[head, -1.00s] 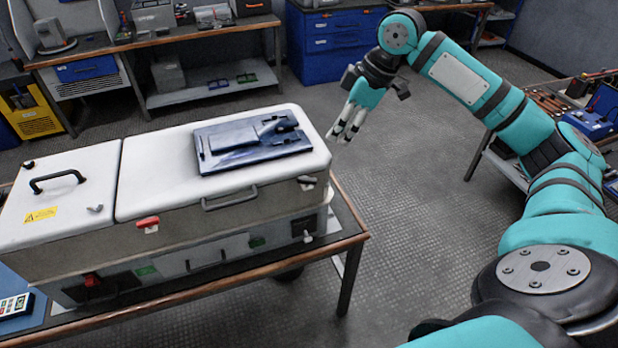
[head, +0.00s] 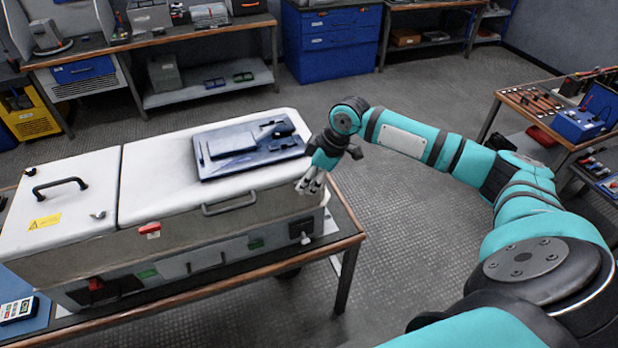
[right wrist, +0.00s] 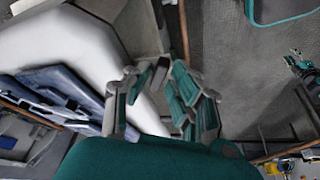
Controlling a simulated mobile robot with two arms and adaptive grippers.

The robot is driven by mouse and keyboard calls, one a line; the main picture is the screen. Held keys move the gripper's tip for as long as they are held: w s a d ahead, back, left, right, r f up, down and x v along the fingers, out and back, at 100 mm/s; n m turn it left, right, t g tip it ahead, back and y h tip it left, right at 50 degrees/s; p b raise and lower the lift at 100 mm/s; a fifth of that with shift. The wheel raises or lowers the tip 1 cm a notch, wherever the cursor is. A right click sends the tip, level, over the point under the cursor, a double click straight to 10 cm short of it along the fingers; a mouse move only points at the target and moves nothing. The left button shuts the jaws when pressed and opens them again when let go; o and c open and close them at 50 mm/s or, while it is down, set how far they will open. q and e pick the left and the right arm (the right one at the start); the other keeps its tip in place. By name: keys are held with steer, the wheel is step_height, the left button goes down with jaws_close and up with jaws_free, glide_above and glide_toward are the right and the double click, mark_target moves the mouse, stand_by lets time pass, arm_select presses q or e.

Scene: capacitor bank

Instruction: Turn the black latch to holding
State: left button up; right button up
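The capacitor bank is a long box with a white lid (head: 165,165) on a bench. A small black square fitting with a pale lever (head: 301,229) sits at the right end of its lower front; I cannot tell for sure that it is the black latch, or its setting. A red latch (head: 150,230) is on the front seam. My right gripper (head: 310,184) points down at the lid's front right corner, above the black fitting, and hides part of that corner. Its fingers (right wrist: 162,95) look parted and empty in the right wrist view. My left gripper is out of view.
A blue-grey tray-like panel (head: 250,148) lies on the lid; it also shows in the right wrist view (right wrist: 62,95). A black handle (head: 60,187) is on the left lid. The floor (head: 410,235) right of the bench is clear. A tool table (head: 545,105) stands at far right.

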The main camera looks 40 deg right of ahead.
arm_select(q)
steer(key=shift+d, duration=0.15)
arm_select(e)
jaws_close()
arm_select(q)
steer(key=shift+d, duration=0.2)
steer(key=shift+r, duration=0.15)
